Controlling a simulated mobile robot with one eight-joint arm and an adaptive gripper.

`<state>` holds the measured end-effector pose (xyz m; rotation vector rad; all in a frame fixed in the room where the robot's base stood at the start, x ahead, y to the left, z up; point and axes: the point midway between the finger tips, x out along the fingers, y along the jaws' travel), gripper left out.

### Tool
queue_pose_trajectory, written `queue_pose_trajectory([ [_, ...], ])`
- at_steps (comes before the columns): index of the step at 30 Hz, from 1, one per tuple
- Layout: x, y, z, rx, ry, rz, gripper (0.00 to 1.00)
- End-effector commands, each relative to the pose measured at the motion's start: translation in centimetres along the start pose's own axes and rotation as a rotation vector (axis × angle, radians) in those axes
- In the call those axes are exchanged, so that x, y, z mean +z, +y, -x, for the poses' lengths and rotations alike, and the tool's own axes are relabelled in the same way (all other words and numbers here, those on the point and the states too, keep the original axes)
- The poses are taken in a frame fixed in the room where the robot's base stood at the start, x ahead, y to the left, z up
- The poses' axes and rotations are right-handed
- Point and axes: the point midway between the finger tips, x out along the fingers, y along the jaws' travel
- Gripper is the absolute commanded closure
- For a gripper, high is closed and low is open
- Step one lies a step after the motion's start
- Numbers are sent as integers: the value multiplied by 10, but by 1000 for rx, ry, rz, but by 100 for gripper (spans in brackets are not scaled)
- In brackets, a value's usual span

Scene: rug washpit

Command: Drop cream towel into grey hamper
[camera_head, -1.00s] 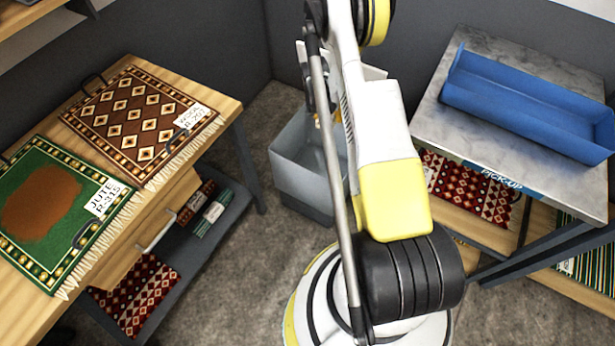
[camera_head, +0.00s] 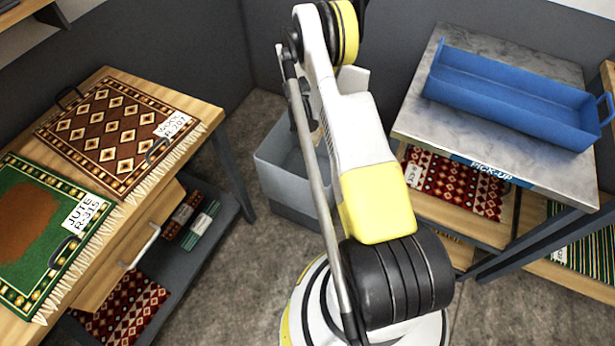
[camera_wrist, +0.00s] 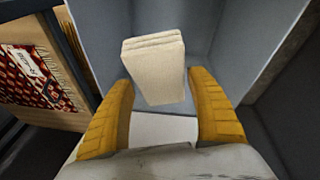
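The cream towel (camera_wrist: 155,70) is a folded block in the wrist view, just beyond my fingertips and between their lines. My gripper (camera_wrist: 163,85) has its two yellow fingers spread wide, with a gap visible beside the towel. Grey walls of the hamper (camera_wrist: 225,35) surround the towel in this view; whether it rests on the bottom or is in the air, I cannot tell. In the head view the grey hamper (camera_head: 285,175) stands on the floor behind my arm, which hides much of its opening, the towel and most of my gripper.
On the left, a wooden table (camera_head: 213,112) bears a brown rug (camera_head: 112,135) and a green rug (camera_head: 85,190). On the right, a grey-topped pick-up table (camera_head: 420,125) bears a blue tray (camera_head: 515,98). Open floor (camera_head: 215,280) lies between them.

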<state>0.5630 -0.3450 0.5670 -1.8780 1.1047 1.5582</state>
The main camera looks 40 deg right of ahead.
Motion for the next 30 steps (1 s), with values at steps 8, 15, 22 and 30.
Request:
queue_pose_trajectory([
  [8, 0, 0, 0, 0, 0, 0, 18],
  [15, 0, 0, 19, 0, 0, 1, 18],
  [22, 0, 0, 70, 0, 0, 1, 18],
  [30, 0, 0, 113, 0, 0, 1, 18],
])
